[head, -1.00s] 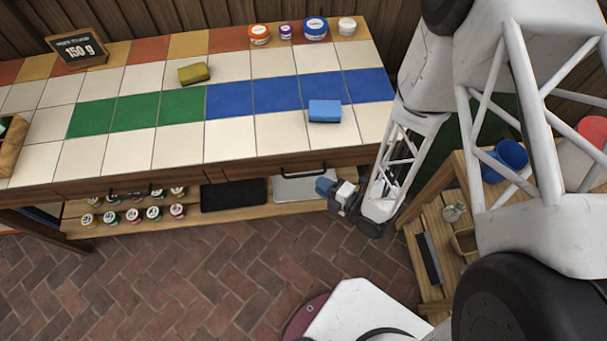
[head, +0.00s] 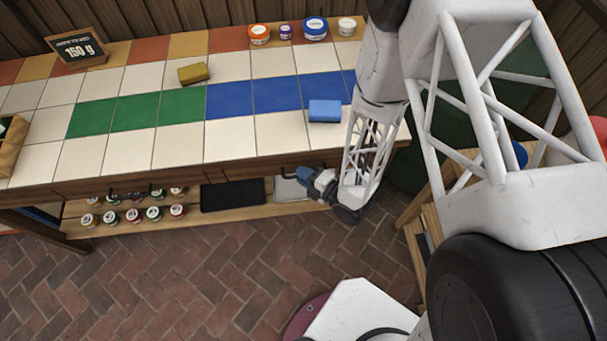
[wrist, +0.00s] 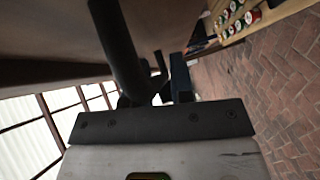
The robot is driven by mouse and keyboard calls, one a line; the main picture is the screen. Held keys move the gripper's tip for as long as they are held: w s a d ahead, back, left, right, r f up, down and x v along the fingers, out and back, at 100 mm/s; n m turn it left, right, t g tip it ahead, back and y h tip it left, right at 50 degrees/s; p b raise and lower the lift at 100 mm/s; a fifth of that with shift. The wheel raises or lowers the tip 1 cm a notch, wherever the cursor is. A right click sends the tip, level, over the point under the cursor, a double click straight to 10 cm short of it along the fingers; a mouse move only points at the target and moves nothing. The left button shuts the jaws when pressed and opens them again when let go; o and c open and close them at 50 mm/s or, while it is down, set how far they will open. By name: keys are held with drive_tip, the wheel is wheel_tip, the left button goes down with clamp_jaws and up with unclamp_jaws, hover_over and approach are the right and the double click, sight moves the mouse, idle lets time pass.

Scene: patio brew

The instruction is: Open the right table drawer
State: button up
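The right table drawer (head: 235,176) is a low brown wooden front under the tiled tabletop, and it looks shut. Its dark bar handle (head: 287,169) shows just left of my gripper (head: 306,182), which is at the right part of the drawer front. In the wrist view, my gripper (wrist: 160,88) is close under the brown wood, with a thick dark bar and a small blue part beyond its mounting plate. I cannot tell whether the fingers are around the handle or only beside it, or how wide they are.
A lower shelf holds several jars (head: 154,213), a black mat (head: 232,195) and a pale tray (head: 290,189) below my gripper. A wooden stand (head: 413,222) is to the right.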

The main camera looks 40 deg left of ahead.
clamp_jaws()
idle(0.3)
drive_tip(key=s+d, duration=1)
drive_tip(key=shift+s+d, duration=0.15)
idle(0.3)
unclamp_jaws()
drive_tip(key=shift+d, duration=0.1)
